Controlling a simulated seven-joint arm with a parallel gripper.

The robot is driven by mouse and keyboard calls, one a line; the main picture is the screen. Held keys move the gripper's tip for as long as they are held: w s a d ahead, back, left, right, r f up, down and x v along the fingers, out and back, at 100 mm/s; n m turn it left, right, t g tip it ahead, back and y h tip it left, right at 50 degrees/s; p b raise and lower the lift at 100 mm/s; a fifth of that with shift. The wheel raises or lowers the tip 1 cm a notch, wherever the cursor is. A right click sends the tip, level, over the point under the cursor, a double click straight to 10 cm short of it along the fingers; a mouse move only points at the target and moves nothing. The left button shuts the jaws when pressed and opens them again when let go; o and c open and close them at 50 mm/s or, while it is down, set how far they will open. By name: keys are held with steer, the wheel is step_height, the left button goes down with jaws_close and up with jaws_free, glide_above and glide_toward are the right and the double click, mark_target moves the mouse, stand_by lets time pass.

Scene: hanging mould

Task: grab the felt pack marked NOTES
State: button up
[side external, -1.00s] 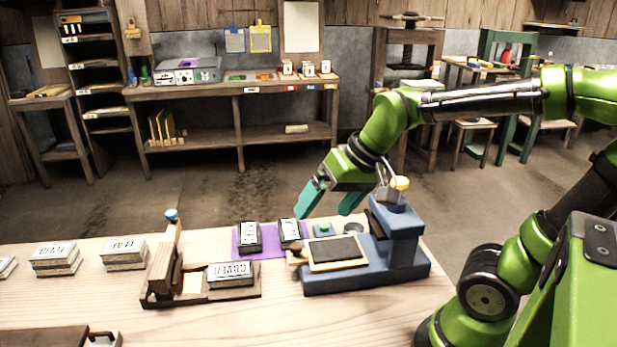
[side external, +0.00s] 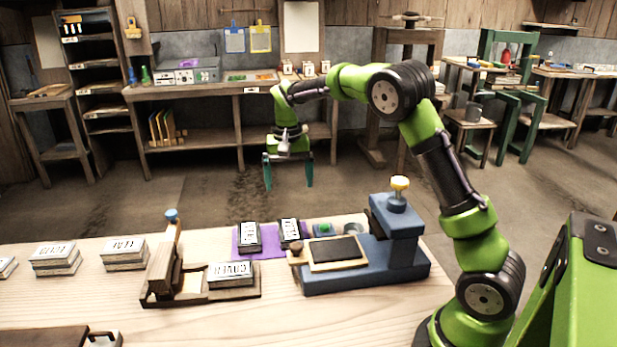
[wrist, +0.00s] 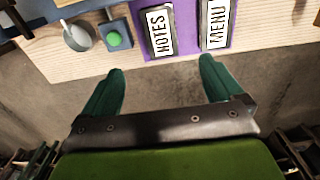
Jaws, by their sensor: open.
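The felt pack marked NOTES (wrist: 158,33) is a dark block with a white label, lying on a purple mat (wrist: 186,42). In the side view it is the right-hand pack (side external: 290,233), by the green button. A similar pack marked MENU (wrist: 216,25) lies beside it and is the left one in the side view (side external: 249,237). My gripper (side external: 288,184) is open and empty, pointing down, beyond the table's far edge and apart from both packs. In the wrist view its teal fingers (wrist: 161,68) reach toward the mat, with the NOTES pack ahead between them.
A green button block (wrist: 115,38) and a grey bowl (wrist: 76,36) sit close beside the NOTES pack. A blue press (side external: 395,245) stands right of the mat. A wooden fixture holding a COVER pack (side external: 232,275) is in front. Stacked packs (side external: 124,252) stand left.

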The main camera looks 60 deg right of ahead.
glide_above(290, 227)
steer(key=f, duration=0.9)
steer(key=shift+s+a+f, duration=0.2)
steer(key=shift+s+a, duration=0.1)
steer(key=f, duration=0.5)
steer(key=shift+w+d+f, duration=0.2)
steer(key=shift+w+f, duration=0.05)
steer(key=shift+f, duration=0.05)
steer(key=c, duration=1.2)
steer(key=shift+r, duration=0.1)
